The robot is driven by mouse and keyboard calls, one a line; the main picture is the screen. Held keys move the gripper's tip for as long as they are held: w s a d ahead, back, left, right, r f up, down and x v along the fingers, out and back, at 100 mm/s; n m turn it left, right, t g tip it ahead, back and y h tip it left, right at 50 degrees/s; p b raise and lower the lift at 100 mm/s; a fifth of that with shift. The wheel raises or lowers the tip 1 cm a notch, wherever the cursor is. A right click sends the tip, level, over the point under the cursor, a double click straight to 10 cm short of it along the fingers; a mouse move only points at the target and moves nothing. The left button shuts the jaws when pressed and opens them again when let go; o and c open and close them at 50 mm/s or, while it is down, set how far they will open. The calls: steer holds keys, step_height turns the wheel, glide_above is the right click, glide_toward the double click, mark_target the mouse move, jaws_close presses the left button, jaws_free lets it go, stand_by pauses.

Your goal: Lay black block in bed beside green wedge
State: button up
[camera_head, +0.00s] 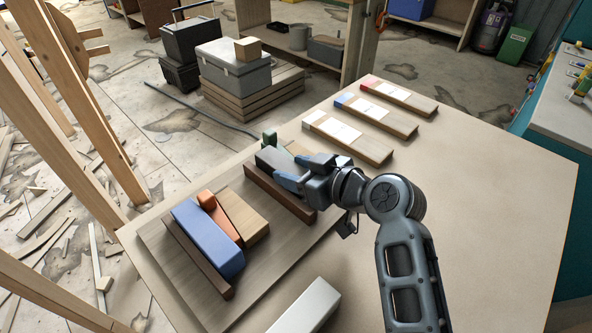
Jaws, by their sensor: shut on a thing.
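My gripper (291,168) is shut on a dark, greenish-black block (272,157), taken as the black block, at the far right part of the bed (184,266). The block lies lengthwise near the right dark-brown rail (270,188); whether it rests on the bed cannot be told. A small green piece (269,138), likely the green wedge, shows just beyond the block, mostly hidden. A blue block (208,238), an orange piece (222,222) and a tan block (243,220) lie side by side between the left rail (198,258) and the right rail.
A pale grey-white block (307,304) lies on the table (450,250) near the front. Three wooden boards with white labels (347,137) lie at the back of the table. The table's right side is clear.

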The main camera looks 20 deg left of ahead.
steer(key=shift+f, duration=0.15)
steer(key=o, duration=1.3)
steer(key=shift+c, duration=0.2)
steer(key=shift+r, duration=0.2)
steer(key=shift+s+d+r+p, duration=0.1)
steer(key=shift+d+r+p, duration=0.1)
steer(key=shift+d+p, duration=0.15)
steer(key=p+v, duration=0.2)
steer(key=v, duration=0.9)
steer(key=shift+s+d+f, duration=0.1)
steer(key=shift+d, duration=0.05)
